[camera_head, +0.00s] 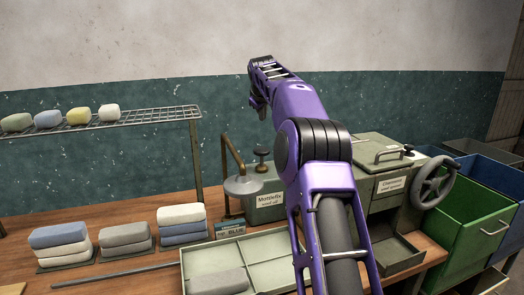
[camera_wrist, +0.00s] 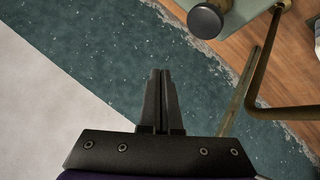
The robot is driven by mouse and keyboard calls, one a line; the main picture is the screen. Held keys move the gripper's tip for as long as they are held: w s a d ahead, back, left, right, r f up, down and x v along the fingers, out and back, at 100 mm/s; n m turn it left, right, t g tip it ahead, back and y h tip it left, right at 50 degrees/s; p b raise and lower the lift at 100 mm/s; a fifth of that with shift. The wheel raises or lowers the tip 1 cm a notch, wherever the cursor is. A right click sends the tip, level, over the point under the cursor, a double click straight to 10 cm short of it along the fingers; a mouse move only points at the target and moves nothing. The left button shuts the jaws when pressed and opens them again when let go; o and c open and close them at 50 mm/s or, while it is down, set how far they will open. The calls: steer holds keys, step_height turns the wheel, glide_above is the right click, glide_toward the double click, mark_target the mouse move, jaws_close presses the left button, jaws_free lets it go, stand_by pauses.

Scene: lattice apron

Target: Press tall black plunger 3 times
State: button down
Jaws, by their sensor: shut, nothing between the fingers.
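The tall black plunger (camera_head: 261,156) has a round knob on a stem. It stands on a green box labelled Mottlefix wool oil (camera_head: 265,205), left of my arm. In the wrist view the black knob (camera_wrist: 206,20) shows at the top, right of my fingertips and apart from them. My gripper (camera_head: 258,110) is raised in front of the wall, above the plunger in the picture; its fingertips are hard to make out there. In the wrist view my gripper (camera_wrist: 160,73) has its two dark fingers together with nothing between them.
A brass gooseneck with a grey shade (camera_head: 243,186) stands just left of the plunger; its bent tube (camera_wrist: 252,90) shows at right in the wrist view. A wire rack (camera_head: 150,118), folded cloth stacks (camera_head: 127,237), a divided tray (camera_head: 262,258), a handwheel (camera_head: 433,182) and a green bin (camera_head: 478,215) surround it.

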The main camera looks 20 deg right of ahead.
mark_target(263, 151)
steer(key=shift+f+b, duration=2.2)
steer(key=shift+f, duration=2.15)
steer(key=shift+f, duration=0.15)
steer(key=shift+f, duration=0.3)
steer(key=shift+f+b, duration=1.1)
steer(key=shift+f, duration=0.75)
steer(key=shift+r, duration=0.15)
steer(key=shift+r+p, duration=2.05)
steer(key=shift+p, duration=0.15)
